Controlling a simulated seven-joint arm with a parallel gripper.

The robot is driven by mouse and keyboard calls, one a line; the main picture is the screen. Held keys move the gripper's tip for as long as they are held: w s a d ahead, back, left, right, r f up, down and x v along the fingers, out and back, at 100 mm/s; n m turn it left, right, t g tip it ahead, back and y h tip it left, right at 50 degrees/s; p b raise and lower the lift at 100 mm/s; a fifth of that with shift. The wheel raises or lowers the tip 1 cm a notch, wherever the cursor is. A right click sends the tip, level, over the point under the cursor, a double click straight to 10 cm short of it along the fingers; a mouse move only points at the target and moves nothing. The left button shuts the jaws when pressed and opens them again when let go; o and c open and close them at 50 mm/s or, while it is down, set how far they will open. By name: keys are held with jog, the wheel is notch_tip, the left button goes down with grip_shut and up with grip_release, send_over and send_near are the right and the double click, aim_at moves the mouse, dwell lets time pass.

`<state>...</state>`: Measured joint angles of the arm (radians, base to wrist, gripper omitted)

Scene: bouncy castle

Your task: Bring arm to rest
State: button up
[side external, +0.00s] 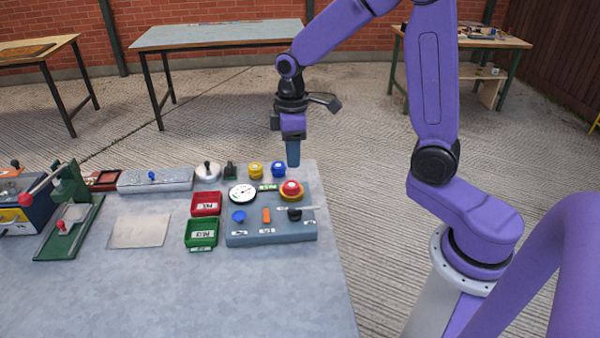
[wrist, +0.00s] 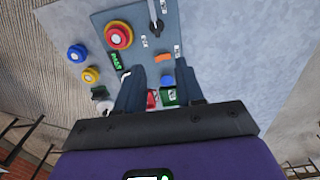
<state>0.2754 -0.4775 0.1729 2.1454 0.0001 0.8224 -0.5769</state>
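My purple arm reaches over the back right of the grey table (side external: 270,290) in the side view. My gripper (side external: 293,163) points down above the table's far right corner, behind the blue-grey control panel (side external: 270,236). In the wrist view my gripper (wrist: 160,67) shows two dark fingers set apart with nothing held between them. The panel also shows in the wrist view (wrist: 143,30), beyond the fingertips. From the side one finger hides the other. The exact height above the table is hard to judge.
The panel carries a red mushroom button (side external: 291,188), a gauge (side external: 242,194) and a lever. Yellow (side external: 255,169) and blue (side external: 278,169) buttons stand behind it. Red (side external: 206,203) and green (side external: 201,233) bins sit left of it. The table's front is clear.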

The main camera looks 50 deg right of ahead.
jog(key=s+a+r+n, duration=0.1)
jog(key=s, duration=1.1)
jog(key=s+a+r+n, duration=0.2)
jog(key=s, duration=1.1)
jog(key=shift+n, duration=0.3)
